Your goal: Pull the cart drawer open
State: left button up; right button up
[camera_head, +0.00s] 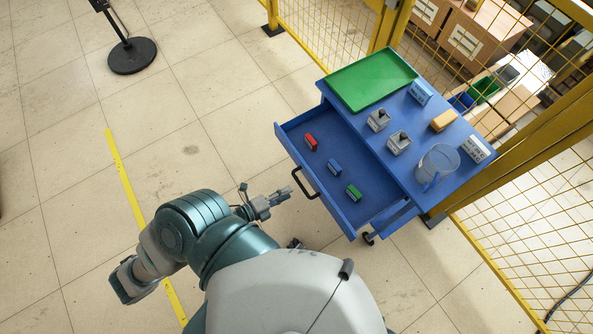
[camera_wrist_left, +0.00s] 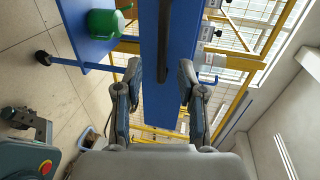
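The blue cart (camera_head: 405,165) stands at the right in the head view. Its drawer (camera_head: 370,205) is pulled out, with its inside showing. The drawer's dark handle (camera_head: 304,184) is on its front face. It appears as a dark bar (camera_wrist_left: 165,45) in the left wrist view. My left gripper (camera_head: 287,194) is just in front of the handle. In the left wrist view its two fingers (camera_wrist_left: 160,80) are spread, with the blue drawer front and the handle between and beyond them. They do not appear closed on the handle. I cannot make out my right gripper.
The drawer holds a red block (camera_head: 311,142), a blue block (camera_head: 334,167) and a green block (camera_head: 353,193). A green tray (camera_head: 371,79) and a clear jug (camera_head: 437,165) are on the cart top. Yellow mesh fencing stands behind.

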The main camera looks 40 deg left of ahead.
pick_arm(q)
jog(key=v, duration=0.5)
jog(key=shift+f, duration=0.1)
dwell(0.3)
